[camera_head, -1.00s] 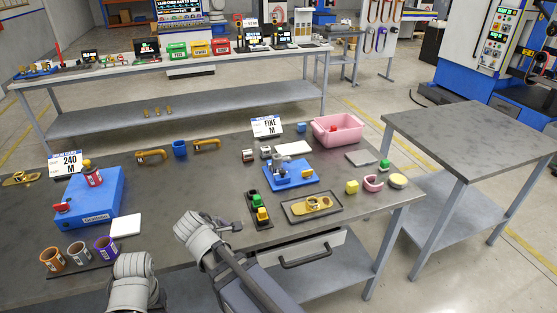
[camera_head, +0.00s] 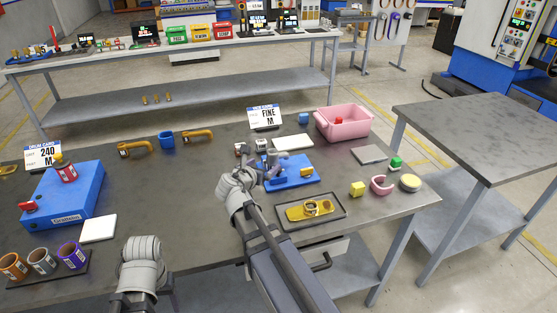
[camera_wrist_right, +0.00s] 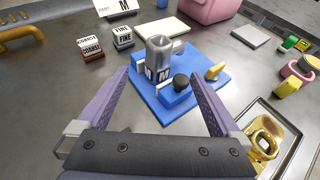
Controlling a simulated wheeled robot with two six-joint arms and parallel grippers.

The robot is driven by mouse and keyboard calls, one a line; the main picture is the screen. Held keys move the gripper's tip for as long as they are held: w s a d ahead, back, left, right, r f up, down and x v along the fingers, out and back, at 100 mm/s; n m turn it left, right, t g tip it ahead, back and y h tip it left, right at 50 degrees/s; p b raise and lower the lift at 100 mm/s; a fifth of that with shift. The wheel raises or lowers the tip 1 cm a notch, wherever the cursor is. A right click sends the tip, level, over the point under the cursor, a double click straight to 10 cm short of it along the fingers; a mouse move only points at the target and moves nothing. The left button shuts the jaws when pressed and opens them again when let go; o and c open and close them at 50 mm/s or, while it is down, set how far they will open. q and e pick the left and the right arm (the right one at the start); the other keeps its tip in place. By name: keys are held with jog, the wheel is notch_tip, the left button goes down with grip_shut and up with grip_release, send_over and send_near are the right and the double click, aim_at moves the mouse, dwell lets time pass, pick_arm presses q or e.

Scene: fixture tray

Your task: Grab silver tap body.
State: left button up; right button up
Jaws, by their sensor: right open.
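The silver tap body (camera_wrist_right: 161,55) stands upright on a blue fixture (camera_wrist_right: 200,80), with an "M" label on its lower side. In the head view the blue fixture (camera_head: 303,172) shows, with the tap body partly behind my right gripper. My right gripper (camera_wrist_right: 160,77) is open, its two purple fingers apart on the near left and right of the tap body, not closed on it. In the head view my right gripper (camera_head: 262,168) reaches over the table at the fixture's left side. Of my left arm only the grey wrist shows at the table's front edge.
Small blocks marked coarse (camera_wrist_right: 91,49) and fine (camera_wrist_right: 123,38) stand left of the fixture. A tray with a gold part (camera_head: 311,210) lies in front of it. A pink bin (camera_head: 343,124) and a white plate (camera_head: 292,142) stand behind. A yellow cube (camera_head: 357,188) is to the right.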

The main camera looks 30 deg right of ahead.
aim_at(271, 161)
jog(key=shift+w+d+f, duration=0.15)
jog(key=shift+w+d, duration=0.15)
jog(key=shift+b+x, duration=0.5)
jog(key=shift+x, duration=0.45)
jog(key=b+x, duration=0.2)
jog(key=x, duration=0.2)
jog(key=shift+w+f, duration=0.15)
jog(key=shift+f, duration=0.15)
jog(key=shift+w+d, duration=0.2)
jog(key=shift+d, duration=0.15)
jog(key=shift+c, duration=0.2)
grip_shut()
